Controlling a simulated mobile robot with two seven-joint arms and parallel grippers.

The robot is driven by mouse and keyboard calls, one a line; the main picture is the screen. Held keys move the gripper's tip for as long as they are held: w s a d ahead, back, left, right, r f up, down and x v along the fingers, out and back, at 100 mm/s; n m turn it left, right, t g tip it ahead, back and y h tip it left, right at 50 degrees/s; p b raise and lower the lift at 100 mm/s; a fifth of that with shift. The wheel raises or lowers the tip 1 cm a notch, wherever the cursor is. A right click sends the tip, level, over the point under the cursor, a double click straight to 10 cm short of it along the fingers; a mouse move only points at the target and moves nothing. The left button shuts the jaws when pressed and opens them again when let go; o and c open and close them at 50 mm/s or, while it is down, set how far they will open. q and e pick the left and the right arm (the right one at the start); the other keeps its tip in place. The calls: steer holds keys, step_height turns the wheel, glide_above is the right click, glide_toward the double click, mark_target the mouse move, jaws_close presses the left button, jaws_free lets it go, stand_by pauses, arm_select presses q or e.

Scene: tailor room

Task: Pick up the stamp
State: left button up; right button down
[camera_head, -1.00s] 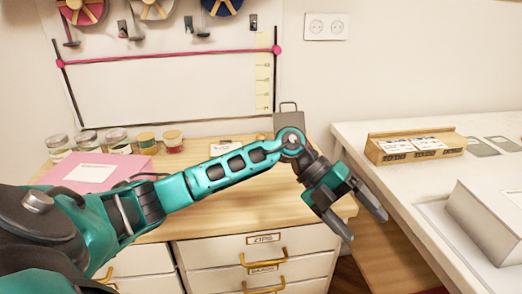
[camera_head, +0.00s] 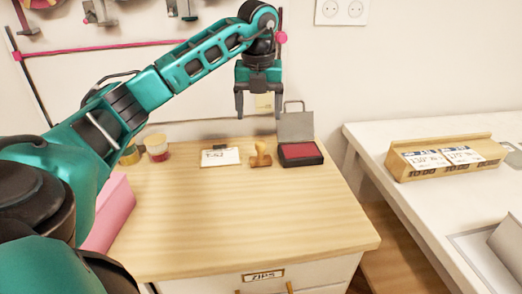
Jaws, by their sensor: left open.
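The stamp (camera_head: 260,156) is a small tan wooden piece with a knob handle. It stands upright on the wooden top of the drawer cabinet (camera_head: 240,225), toward the back. It is just left of an open ink pad (camera_head: 300,153) with a red pad and a raised grey lid. My left gripper (camera_head: 258,112) is open and empty, pointing down above the stamp and apart from it. My right gripper is not in view.
A white card (camera_head: 221,156) lies left of the stamp. Small jars (camera_head: 158,147) and a pink item (camera_head: 110,212) are further left. A white table (camera_head: 385,150) with a wooden card holder (camera_head: 446,158) stands at right. The cabinet top's front is clear.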

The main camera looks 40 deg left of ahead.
mark_target(261, 141)
arm_select(q)
steer(key=f, duration=0.7)
steer(key=shift+w+a+b, duration=0.15)
steer(key=shift+w+b, duration=0.1)
steer(key=shift+b, duration=0.15)
steer(key=f, duration=0.3)
steer(key=w+f, duration=0.1)
steer(key=f, duration=0.1)
steer(key=shift+a+f, duration=0.2)
steer(key=shift+f, duration=0.05)
steer(key=c, duration=0.8)
steer(key=shift+r, duration=0.1)
